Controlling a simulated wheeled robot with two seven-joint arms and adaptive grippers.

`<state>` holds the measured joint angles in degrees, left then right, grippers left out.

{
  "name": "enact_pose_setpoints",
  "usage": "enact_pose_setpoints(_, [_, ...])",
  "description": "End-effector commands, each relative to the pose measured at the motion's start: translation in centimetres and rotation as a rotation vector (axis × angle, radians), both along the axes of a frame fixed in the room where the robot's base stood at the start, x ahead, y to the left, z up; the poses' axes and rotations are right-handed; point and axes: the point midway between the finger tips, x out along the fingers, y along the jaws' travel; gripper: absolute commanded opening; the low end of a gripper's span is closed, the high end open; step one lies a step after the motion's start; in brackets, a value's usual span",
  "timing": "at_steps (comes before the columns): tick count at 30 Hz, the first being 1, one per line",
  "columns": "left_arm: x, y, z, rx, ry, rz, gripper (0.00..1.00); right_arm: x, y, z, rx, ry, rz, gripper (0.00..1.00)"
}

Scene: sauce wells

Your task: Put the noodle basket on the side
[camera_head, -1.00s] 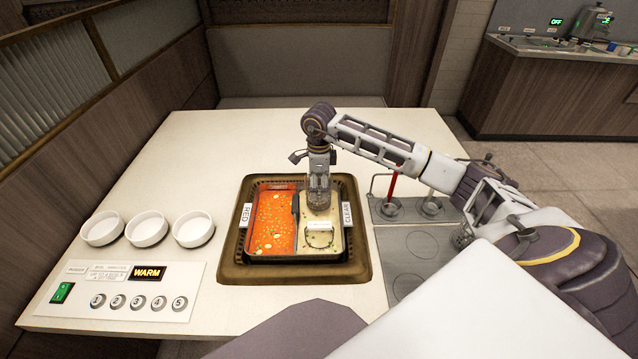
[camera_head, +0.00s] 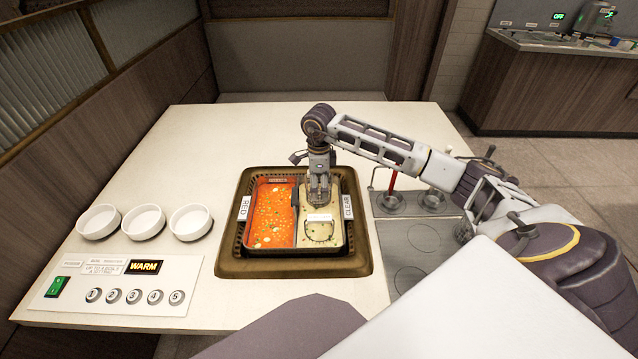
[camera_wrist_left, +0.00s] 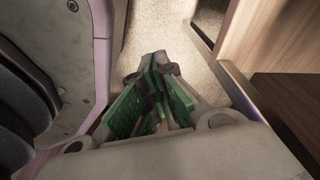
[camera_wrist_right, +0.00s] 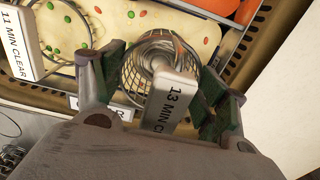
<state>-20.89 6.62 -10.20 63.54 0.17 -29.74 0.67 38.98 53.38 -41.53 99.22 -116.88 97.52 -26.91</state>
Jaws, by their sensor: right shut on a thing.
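My right gripper (camera_head: 319,196) is over the clear broth (camera_head: 337,207), the right half of the pot. In the right wrist view it is shut on a round wire noodle basket (camera_wrist_right: 148,55) with a white tag (camera_wrist_right: 172,98) reading "13 MIN C…". The rest of that tag is hidden. A second basket, tagged "11 MIN CLEAR" (camera_wrist_right: 22,42), sits beside it in the clear broth. My left gripper (camera_wrist_left: 157,68) shows only in the left wrist view, low by the floor, with its green-padded fingertips together and nothing seen between them.
Red broth (camera_head: 270,212) fills the pot's left half. Right of the pot is a grey panel (camera_head: 416,247) with round outlines and wire holders (camera_head: 431,200) behind. Three white bowls (camera_head: 190,222) and a button panel (camera_head: 120,286) are at left. The counter's back is clear.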

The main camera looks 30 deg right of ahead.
Motion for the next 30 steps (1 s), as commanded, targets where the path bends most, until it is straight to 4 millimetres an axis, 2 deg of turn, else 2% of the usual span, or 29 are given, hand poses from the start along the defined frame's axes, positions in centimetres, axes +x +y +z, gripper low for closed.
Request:
enact_pose_setpoints(9, [2.1,-0.6,0.9,-0.005,-0.015,0.000,0.00,0.0,0.0,-1.1,0.000,-0.001,0.000,0.44])
enact_pose_setpoints(23, [2.4,-1.3,2.0,-0.009,0.006,-0.002,0.00,0.0,0.0,-2.3,-0.001,-0.001,0.000,0.44])
enact_pose_setpoints(30, [3.7,-1.8,3.0,-0.012,0.002,-0.004,0.00,0.0,0.0,-2.9,-0.001,-0.001,0.000,0.44])
